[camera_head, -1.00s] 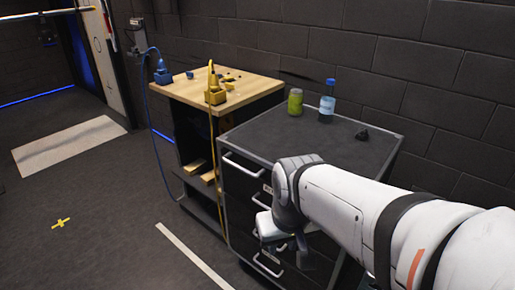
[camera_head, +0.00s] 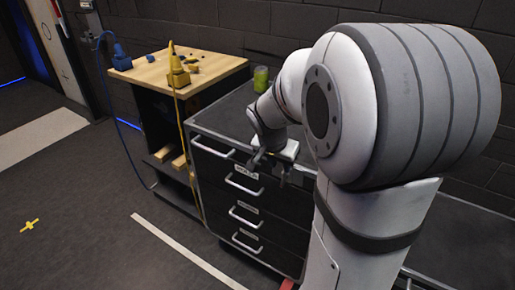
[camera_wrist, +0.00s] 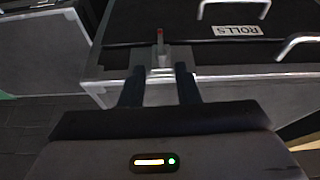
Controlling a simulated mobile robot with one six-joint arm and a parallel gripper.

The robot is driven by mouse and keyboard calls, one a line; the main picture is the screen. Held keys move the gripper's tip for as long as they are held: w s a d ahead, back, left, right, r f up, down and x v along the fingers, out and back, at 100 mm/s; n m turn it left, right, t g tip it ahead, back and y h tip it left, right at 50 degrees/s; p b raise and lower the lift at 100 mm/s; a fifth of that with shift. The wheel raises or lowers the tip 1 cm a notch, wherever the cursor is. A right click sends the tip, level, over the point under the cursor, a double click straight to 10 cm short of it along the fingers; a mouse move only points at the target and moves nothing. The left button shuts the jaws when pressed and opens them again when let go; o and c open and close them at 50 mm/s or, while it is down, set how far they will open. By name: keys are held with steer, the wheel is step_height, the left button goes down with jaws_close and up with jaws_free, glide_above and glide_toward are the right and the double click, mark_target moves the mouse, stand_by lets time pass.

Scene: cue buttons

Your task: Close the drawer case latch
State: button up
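The dark drawer case (camera_head: 231,213) has several drawers with pale bar handles. My gripper (camera_head: 272,163) is at its upper right front in the head view. In the wrist view, my gripper (camera_wrist: 160,86) has its two dark fingers apart. A small upright latch-like piece with a red tip (camera_wrist: 160,36) stands at the pale edge of the case, just beyond and between the fingertips. I cannot tell whether the fingers touch it. My arm hides the right part of the case in the head view.
A wooden-topped workbench (camera_head: 215,68) with a yellow tool (camera_head: 178,72) and a blue tool (camera_head: 121,58) stands to the left. A green jar (camera_head: 261,79) is on the case top. The floor at left is clear. Drawer handles (camera_wrist: 300,45) stick out near the fingers.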

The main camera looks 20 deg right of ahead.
mark_target(283, 172)
steer(key=x, duration=0.8)
steer(key=shift+w+d, duration=0.25)
jaws_close()
